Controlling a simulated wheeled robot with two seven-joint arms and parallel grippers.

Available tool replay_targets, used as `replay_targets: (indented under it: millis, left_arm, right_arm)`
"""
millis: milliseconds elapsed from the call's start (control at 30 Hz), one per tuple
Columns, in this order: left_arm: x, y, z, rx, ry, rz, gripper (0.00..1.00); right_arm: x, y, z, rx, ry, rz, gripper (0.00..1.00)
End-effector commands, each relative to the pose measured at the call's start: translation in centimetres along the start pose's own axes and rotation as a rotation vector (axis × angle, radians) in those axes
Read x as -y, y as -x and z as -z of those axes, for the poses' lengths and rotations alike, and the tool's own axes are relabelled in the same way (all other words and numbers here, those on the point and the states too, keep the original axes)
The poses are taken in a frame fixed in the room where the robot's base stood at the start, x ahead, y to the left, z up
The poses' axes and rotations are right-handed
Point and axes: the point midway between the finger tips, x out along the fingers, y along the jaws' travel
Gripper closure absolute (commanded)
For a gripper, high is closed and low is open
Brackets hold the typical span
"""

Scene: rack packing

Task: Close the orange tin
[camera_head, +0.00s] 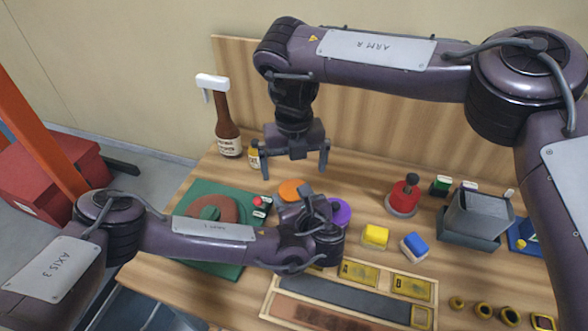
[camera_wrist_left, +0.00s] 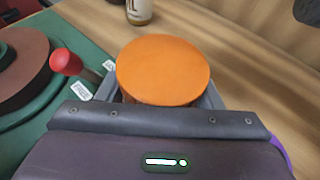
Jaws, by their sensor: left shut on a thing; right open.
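The orange tin (camera_head: 291,189) stands on the table right of the green mat, partly hidden by my left gripper (camera_head: 298,203). The left wrist view shows its round, flat orange top (camera_wrist_left: 163,68) between the two grey fingers, with a darker side just below the rim. My left gripper is shut on it. Whether the top is a separate lid, and how it seats, cannot be told. My right gripper (camera_head: 296,166) is open and empty, pointing down above and behind the tin. A purple round tin (camera_head: 342,212) is beside my left gripper, partly hidden.
A brown bottle (camera_head: 228,125) and a small yellow bottle (camera_head: 254,155) stand behind. The green base (camera_head: 190,196) with a brown disc and red-knobbed lever is left. A yellow block (camera_head: 375,236), blue block (camera_head: 414,246) and red device (camera_head: 404,195) are right; a wooden rack (camera_head: 434,320) is in front.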

Motion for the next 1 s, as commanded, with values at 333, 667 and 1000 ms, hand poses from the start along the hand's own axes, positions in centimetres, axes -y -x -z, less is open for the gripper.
replay_targets:
  millis: [333, 667, 1000]
  left_arm:
    - [0.0, 0.0, -0.1, 0.001, 0.001, 0.000, 1.00]
    - [0.0, 0.0, -0.1, 0.001, 0.001, 0.000, 1.00]
    - [0.0, 0.0, -0.1, 0.001, 0.001, 0.000, 0.26]
  right_arm:
    - [0.0, 7.5, -0.1, 0.006, 0.001, 0.001, 0.00]
    - [0.0, 10.2, 0.0, 0.001, 0.001, 0.000, 0.00]
    - [0.0, 10.2, 0.0, 0.001, 0.001, -0.001, 0.00]
